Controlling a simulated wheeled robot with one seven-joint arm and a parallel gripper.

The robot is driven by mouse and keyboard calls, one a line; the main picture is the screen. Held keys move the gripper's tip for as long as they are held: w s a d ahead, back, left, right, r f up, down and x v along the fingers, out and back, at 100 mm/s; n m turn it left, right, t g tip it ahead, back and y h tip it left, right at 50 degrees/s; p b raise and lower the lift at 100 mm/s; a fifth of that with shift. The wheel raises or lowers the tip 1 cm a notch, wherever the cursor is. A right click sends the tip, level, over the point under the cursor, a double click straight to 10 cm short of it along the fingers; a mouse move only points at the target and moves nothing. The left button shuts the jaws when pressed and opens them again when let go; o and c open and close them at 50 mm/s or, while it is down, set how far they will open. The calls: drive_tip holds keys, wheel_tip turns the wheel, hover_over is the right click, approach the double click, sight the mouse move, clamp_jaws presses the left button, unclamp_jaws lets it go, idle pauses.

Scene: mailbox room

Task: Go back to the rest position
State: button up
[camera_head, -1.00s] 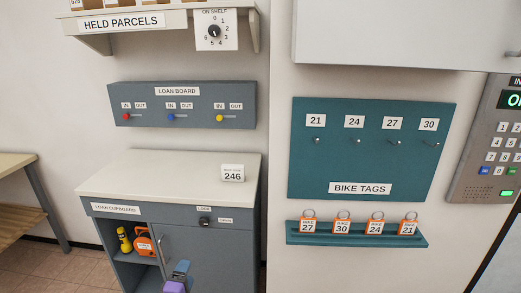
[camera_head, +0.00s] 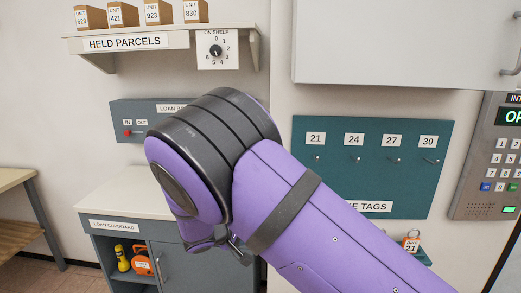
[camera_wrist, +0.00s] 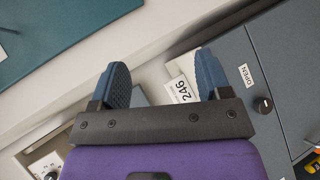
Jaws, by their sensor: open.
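My gripper (camera_wrist: 160,85) shows in the wrist view with its two blue fingers wide apart and nothing between them. It is above the top of the loan cupboard. In the head view my purple arm fills the middle and hides the gripper's fingers, the card, most of the loan board (camera_head: 128,108) and part of the bike tags board (camera_head: 368,165).
The loan cupboard (camera_head: 110,226) has an open compartment with a yellow torch (camera_head: 122,258) and an orange case (camera_head: 142,262). Above is the held parcels shelf (camera_head: 180,38) with several boxes. A wall cabinet (camera_head: 400,40) is above the board.

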drive_tip(key=s+d+r+m+g+y, duration=0.25)
drive_tip(key=s+d+r+g, duration=0.2)
drive_tip(key=d+r, duration=0.75)
drive_tip(key=s+d+r+m+g+y, duration=0.25)
drive_tip(key=s+d+r, duration=0.25)
drive_tip(key=d+r, duration=0.6)
drive_tip(key=s+d+r+m+t+y, duration=0.1)
drive_tip(key=s+d, duration=0.3)
drive_tip(key=s, duration=0.4)
drive_tip(key=s+d+r+t+y, duration=0.1)
drive_tip(key=s+d+r+y, duration=0.1)
drive_tip(key=s, duration=0.6)
drive_tip(key=s+d+r+m+t+y, duration=0.1)
drive_tip(key=s+d+r, duration=0.3)
drive_tip(key=s, duration=0.5)
drive_tip(key=shift+d+m, duration=0.3)
drive_tip(key=shift+d, duration=0.5)
drive_tip(key=shift+c, duration=0.3)
